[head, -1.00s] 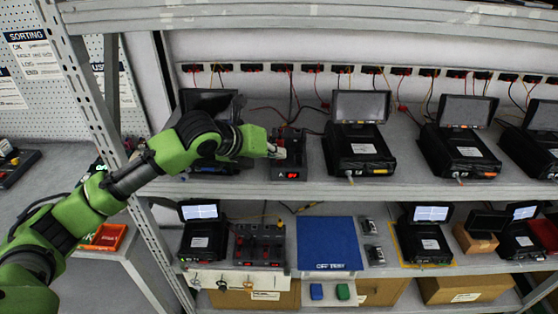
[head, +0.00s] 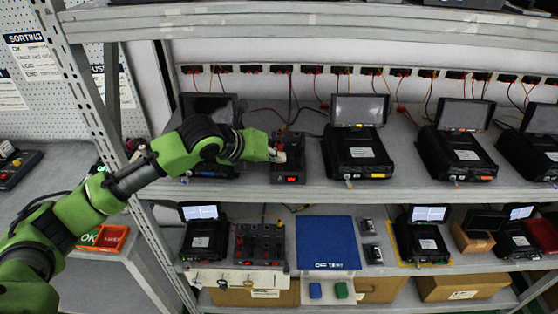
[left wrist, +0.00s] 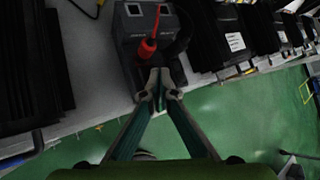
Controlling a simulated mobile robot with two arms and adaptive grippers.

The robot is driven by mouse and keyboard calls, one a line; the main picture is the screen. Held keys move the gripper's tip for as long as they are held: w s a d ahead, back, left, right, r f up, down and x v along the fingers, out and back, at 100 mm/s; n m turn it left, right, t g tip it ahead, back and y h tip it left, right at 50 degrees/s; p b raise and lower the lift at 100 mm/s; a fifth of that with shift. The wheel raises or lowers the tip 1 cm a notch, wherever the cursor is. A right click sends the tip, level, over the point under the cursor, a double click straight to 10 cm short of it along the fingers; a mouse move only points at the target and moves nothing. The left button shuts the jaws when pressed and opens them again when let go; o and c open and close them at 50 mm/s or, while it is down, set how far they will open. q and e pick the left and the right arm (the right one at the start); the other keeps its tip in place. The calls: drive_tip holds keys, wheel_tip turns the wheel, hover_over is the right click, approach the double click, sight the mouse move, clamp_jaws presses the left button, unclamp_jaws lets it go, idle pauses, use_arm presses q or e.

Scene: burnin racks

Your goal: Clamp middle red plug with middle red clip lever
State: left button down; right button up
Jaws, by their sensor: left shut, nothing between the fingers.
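A dark test unit (head: 291,179) with a lit red display stands on the upper shelf in the head view. My left gripper (head: 279,156) is at the left side of its top and hides part of it. In the left wrist view, my left gripper (left wrist: 158,88) is shut with nothing between its fingertips. Just beyond the tips is a red part (left wrist: 148,46) with a thin red stem or lead, on the grey unit (left wrist: 132,20). I cannot tell whether it is the plug or the clip lever, nor whether the tips touch it. My right gripper is not in view.
Black boxes with screens (head: 359,158) stand to the right of the unit. Another screen (head: 208,108) stands behind my left arm. The lower shelf holds a similar dark unit (head: 259,246) and a blue mat (head: 327,243). The steel post (head: 90,100) is beside my arm.

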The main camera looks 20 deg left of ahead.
sight(277, 166)
use_arm(q)
wheel_tip(277, 166, up, 4)
drive_tip(key=p, duration=0.2)
drive_tip(key=shift+s+d+f+p, duration=0.1)
drive_tip(key=shift+s+f+p, duration=0.05)
drive_tip(key=shift+p, duration=0.15)
drive_tip(key=shift+s+r+p, duration=0.15)
drive_tip(key=shift+r+p, duration=0.15)
drive_tip(key=shift+r, duration=0.05)
drive_tip(key=shift+f, duration=0.1)
